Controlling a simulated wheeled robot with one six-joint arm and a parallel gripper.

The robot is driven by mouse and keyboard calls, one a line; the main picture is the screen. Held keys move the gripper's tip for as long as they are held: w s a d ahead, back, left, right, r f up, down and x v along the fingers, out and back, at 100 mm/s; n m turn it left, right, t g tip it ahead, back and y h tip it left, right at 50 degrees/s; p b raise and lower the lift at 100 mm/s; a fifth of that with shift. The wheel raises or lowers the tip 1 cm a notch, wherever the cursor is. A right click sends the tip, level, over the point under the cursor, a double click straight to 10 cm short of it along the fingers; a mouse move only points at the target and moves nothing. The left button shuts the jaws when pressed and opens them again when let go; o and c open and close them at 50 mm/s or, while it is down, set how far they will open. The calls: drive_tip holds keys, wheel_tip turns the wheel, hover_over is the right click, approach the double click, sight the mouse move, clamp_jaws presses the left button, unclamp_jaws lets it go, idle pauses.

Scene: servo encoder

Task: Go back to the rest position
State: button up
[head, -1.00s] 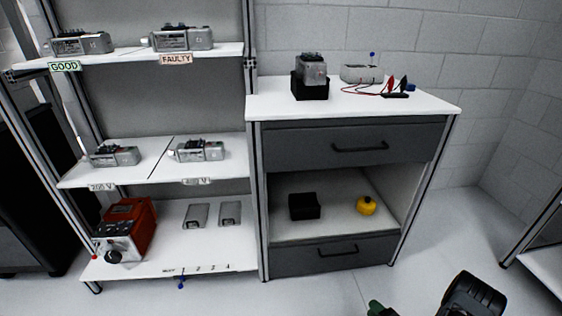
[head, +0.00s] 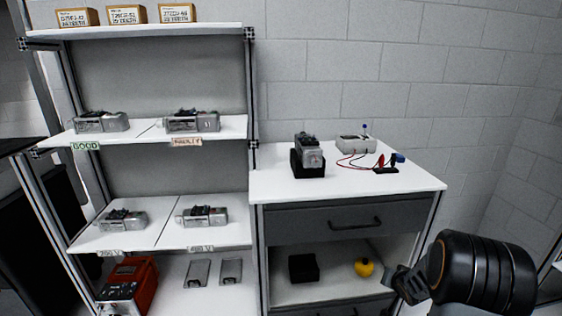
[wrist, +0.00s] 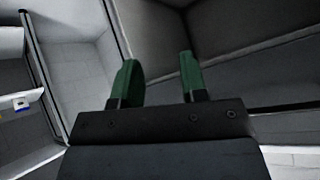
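My gripper (wrist: 160,78) shows in the wrist view with two green fingers apart and nothing between them. In the head view the black arm links are at the lower right, in front of the cabinet, and the green fingertips cannot be made out. A grey servo unit (head: 309,152) stands in a black holder (head: 308,169) on the white cabinet top (head: 275,187). My arm is apart from it.
Servo units stand on the shelves marked GOOD (head: 102,122) and FAULTY (head: 192,121). A black box (head: 303,267) and a yellow object (head: 364,267) are in the cabinet's open bay.

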drive_tip(key=s+a+r+n+g+p, duration=0.1)
drive_tip(key=s+a+r+p, duration=0.15)
drive_tip(key=r, duration=0.45)
drive_tip(key=s+a+r+h+p, duration=0.1)
drive_tip(key=s+a+r+p, duration=0.15)
drive_tip(key=r, duration=0.45)
drive_tip(key=s+a+r+n+g+p, duration=0.1)
drive_tip(key=s+a+r+p, duration=0.15)
drive_tip(key=r, duration=0.45)
drive_tip(key=s+a+r+n+g+y+p, duration=0.2)
drive_tip(key=s+a+r+p, duration=0.5)
drive_tip(key=s+a+r, duration=0.5)
drive_tip(key=s+n, duration=0.1)
drive_tip(key=s, duration=0.1)
drive_tip(key=shift+s+r+n+g+y, duration=0.3)
drive_tip(key=shift+s+r+g, duration=0.05)
drive_tip(key=shift+r+g, duration=0.05)
